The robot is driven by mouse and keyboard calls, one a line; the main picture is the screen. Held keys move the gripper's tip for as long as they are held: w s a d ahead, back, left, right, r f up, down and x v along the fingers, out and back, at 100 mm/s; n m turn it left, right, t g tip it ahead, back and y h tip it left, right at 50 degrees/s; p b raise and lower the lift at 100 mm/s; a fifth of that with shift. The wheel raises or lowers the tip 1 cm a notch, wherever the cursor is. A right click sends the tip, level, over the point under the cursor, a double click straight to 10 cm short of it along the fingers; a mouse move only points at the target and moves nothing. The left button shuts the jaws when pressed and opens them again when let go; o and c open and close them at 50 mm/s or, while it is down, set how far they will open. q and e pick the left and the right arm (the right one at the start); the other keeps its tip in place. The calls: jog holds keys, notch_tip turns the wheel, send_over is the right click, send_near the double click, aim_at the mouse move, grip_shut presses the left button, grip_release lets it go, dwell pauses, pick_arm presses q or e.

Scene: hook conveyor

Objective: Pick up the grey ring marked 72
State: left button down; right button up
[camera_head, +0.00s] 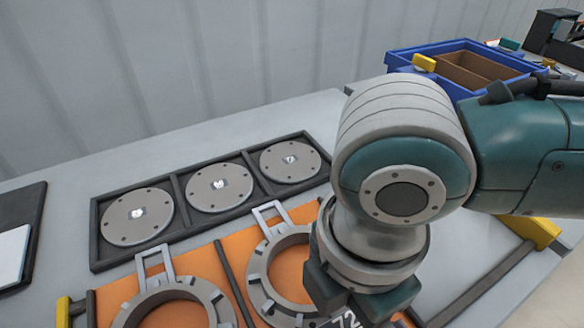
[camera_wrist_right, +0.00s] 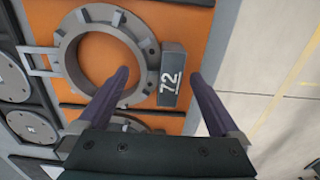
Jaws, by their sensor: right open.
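The grey ring marked 72 (camera_wrist_right: 66,50) lies flat on an orange panel in the right wrist view. Its dark block with a white "72" (camera_wrist_right: 172,76) sticks out on its right side, and a thin loop handle is on its left. In the head view the ring (camera_head: 256,284) is partly covered by my right wrist, with the number just showing at the bottom edge. My right gripper (camera_wrist_right: 160,76) is open, its two purple fingers on either side of the marked block in the picture. Whether they touch it I cannot tell. My left gripper is not in view.
A second grey ring (camera_head: 160,296) lies on the orange panel to the left. Behind them a black tray (camera_head: 95,238) holds three round grey plates. A blue crate (camera_head: 456,90) stands at the back right. A dark board with a white sheet (camera_head: 12,255) lies at far left.

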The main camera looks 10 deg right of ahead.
jog(key=shift+f, duration=0.6)
grip_shut()
dwell(0.3)
